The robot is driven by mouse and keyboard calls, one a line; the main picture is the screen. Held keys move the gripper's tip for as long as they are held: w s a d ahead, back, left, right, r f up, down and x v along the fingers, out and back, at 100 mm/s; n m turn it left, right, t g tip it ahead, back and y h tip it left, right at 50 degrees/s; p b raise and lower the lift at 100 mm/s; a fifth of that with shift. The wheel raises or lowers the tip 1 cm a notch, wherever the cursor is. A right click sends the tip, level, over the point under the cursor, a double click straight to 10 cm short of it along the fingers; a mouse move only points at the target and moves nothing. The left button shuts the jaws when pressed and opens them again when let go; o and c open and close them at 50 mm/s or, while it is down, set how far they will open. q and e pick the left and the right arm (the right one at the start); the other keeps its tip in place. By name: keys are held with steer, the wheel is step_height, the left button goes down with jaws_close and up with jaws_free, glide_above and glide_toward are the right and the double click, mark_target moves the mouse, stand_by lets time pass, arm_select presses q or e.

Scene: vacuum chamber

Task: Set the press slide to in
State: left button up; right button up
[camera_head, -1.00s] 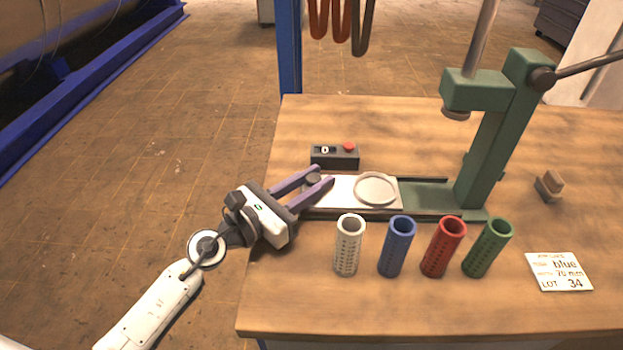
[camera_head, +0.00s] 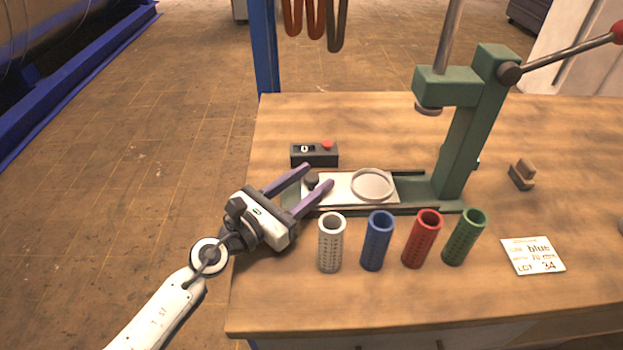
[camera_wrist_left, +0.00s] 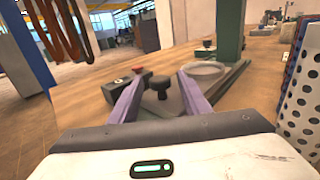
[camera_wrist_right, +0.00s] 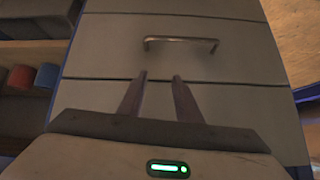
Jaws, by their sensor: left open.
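The press slide (camera_head: 340,187) is a pale metal plate with a round ring (camera_head: 372,184), lying between the rails of the green press (camera_head: 470,130). The ring is left of the press column, with a stretch of green base bare between them. A dark round knob (camera_head: 311,179) stands on the slide's left end. My left gripper (camera_head: 319,176) is open, with one purple finger on either side of the knob. The left wrist view shows the knob (camera_wrist_left: 159,84) between the fingers, with gaps beside it. My right gripper (camera_wrist_right: 160,76) is open and empty before a drawer front.
White (camera_head: 331,242), blue (camera_head: 377,240), red (camera_head: 422,238) and green (camera_head: 464,237) perforated tubes stand in front of the press. A dark box with a red button (camera_head: 315,155) sits behind the slide. A label card (camera_head: 532,256) lies at right. The press lever (camera_head: 565,52) points up right.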

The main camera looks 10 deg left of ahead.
arm_select(q)
steer(key=b+v, duration=0.2)
steer(key=v, duration=0.7)
steer(key=shift+s, duration=0.2)
steer(key=shift+s+a+r, duration=0.1)
